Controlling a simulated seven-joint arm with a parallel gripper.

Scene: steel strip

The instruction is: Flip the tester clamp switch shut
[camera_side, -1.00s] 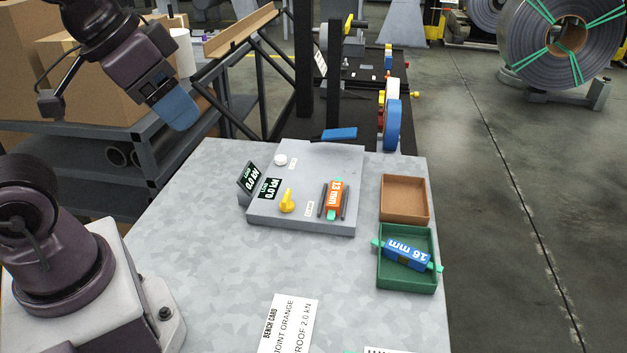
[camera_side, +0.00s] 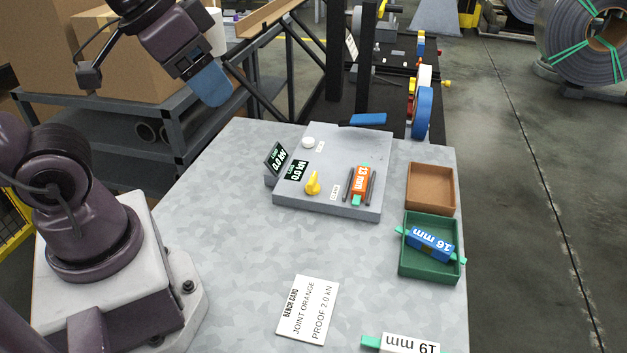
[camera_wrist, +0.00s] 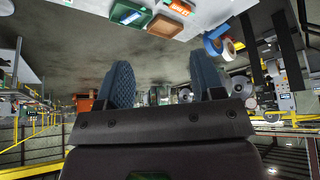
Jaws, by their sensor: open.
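The tester (camera_side: 325,205) is a low grey block on the bench in the side view. An orange joint (camera_side: 360,180) marked 13 mm, with green ends, lies between two dark bars on the tester. My gripper (camera_side: 211,86) is raised above the bench's far left edge, well apart from the tester. In the wrist view its two blue fingers (camera_wrist: 164,85) are spread with nothing between them.
A brown tray (camera_side: 457,190) is empty. A green tray (camera_side: 403,268) holds a blue 16 mm joint (camera_side: 431,243). A white 19 mm joint (camera_side: 408,344) and a bench card (camera_side: 308,310) lie near the front. A shelf with boxes stands behind my arm. The bench's middle is clear.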

